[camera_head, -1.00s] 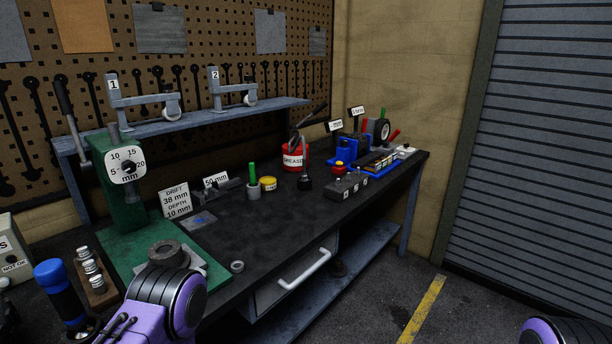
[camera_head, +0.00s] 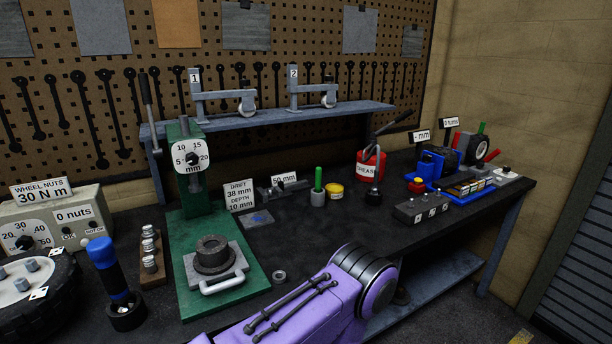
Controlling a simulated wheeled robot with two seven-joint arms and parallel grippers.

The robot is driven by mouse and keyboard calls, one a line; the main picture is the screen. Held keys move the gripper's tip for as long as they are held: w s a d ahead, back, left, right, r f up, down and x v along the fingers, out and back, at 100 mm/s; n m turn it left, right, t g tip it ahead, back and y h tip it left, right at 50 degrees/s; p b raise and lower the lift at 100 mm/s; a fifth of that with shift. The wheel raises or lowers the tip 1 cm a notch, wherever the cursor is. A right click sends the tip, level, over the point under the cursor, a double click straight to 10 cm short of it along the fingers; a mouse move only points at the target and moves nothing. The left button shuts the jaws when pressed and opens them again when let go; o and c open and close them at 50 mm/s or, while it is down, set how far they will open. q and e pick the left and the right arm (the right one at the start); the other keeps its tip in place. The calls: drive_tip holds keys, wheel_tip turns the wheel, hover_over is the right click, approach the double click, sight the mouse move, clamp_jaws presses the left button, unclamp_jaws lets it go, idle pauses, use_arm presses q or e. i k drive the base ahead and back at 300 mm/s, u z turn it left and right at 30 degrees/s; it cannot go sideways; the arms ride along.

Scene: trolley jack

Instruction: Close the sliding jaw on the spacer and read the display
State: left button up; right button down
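A blue device (camera_head: 432,165) stands at the far right of the bench, with a small display sign (camera_head: 419,136) that seems to read "- mm". I cannot make out a sliding jaw on it, or whether it holds anything. A dark grey tool (camera_head: 268,192) lies beside a "50 mm" sign (camera_head: 284,180) near the back of the bench. A small grey ring (camera_head: 279,276) lies on the bench right of the green press base; I cannot tell if it is the spacer. A purple link of my arm crosses the bottom centre. Neither gripper is in view.
The green press (camera_head: 190,170) carries a thick dark ring (camera_head: 213,252) on a grey plate. A red grease can (camera_head: 371,165), yellow tin (camera_head: 335,191) and grey block (camera_head: 421,208) stand to the right. The bench middle (camera_head: 310,235) is clear.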

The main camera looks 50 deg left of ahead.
sight(279, 189)
drive_tip(key=i, duration=2.6)
drive_tip(key=u, duration=3.4)
